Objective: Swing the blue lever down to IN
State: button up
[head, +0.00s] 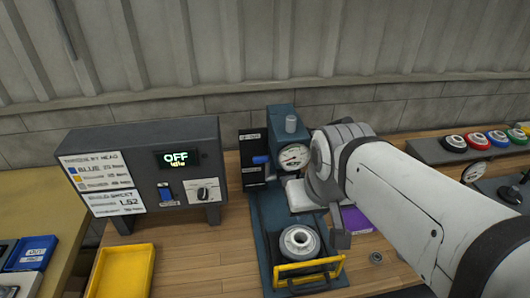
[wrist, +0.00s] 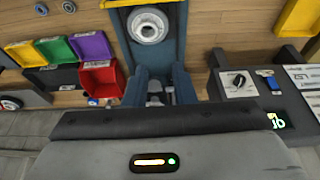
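The blue lever (head: 260,160) shows as a short blue handle on a black plate (head: 250,178) at the left side of the blue-grey press (head: 280,117). It sits about midway up the plate, between small pale labels too small to read. I cannot make out the lever in the wrist view. My gripper (head: 340,236) is to the right of the lever and lower in the picture, in front of the press and apart from the lever. One grey finger shows in the head view; the other is hidden. The wrist view does not clearly show the gap between the fingers.
A control box (head: 140,170) reading OFF stands left, with a separate blue rocker switch (head: 166,194) and a knob (head: 203,193). A round gauge (head: 294,156) is beside the lever. A yellow handle (head: 308,267) crosses the press front. A yellow tray (head: 124,272) sits left.

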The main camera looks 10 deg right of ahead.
jog(key=shift+g, duration=0.3)
jog(key=w+r, duration=0.1)
jog(key=w, duration=0.2)
jog(key=w+r, duration=0.1)
jog(key=w, duration=0.2)
jog(key=w+a+r+b, duration=0.1)
jog(key=w+r, duration=0.1)
jog(key=w, duration=0.1)
jog(key=shift+w, duration=0.1)
jog(key=c, duration=0.5)
jog(key=shift+g, duration=0.4)
jog(key=w, duration=0.3)
jog(key=w+a+r, duration=0.1)
jog(key=w, duration=0.6)
jog(key=shift+w+a+r+b, duration=0.2)
jog(key=shift+a+r+b, duration=0.1)
jog(key=shift+r+b, duration=0.05)
grip_shut()
jog(key=w+a+f+g+b, duration=0.1)
jog(key=w+a+f, duration=0.1)
jog(key=w, duration=0.7)
jog(key=w+a+f, duration=0.3)
jog(key=w, duration=0.6)
notch_tip(320, 180, down, 11)
jog(key=s+p, duration=0.2)
jog(key=s, duration=0.1)
jog(key=shift+d, duration=0.15)
